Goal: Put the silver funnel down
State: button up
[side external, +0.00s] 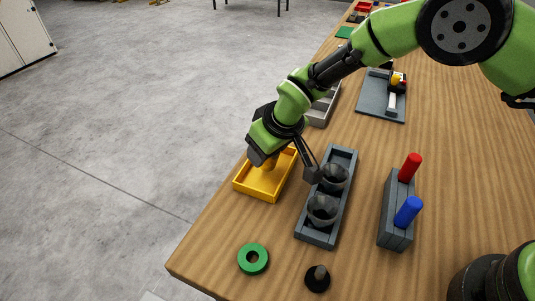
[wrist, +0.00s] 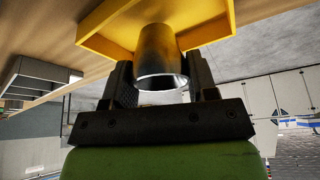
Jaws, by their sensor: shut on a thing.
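My gripper (wrist: 161,72) is shut on the silver funnel (wrist: 160,52), a dark grey metallic piece with its round open rim toward the wrist camera. Its far end overlaps the floor of the yellow tray (wrist: 105,17) in the wrist view; I cannot tell whether it touches. In the side view my gripper (side external: 264,156) is low over the yellow tray (side external: 246,189), and the funnel between the jaws is mostly hidden there.
Right of the tray, a dark grey rack (side external: 318,239) holds two grey cup-shaped pieces (side external: 335,178). A grey block (side external: 396,225) holds a red peg (side external: 410,166) and a blue peg (side external: 408,211). A green ring (side external: 253,259) and black knobbed piece (side external: 317,279) lie in front.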

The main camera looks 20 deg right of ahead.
jog(key=shift+f, duration=0.9)
jog(key=shift+f, duration=0.15)
jog(key=o, duration=1)
jog(key=shift+o, duration=0.2)
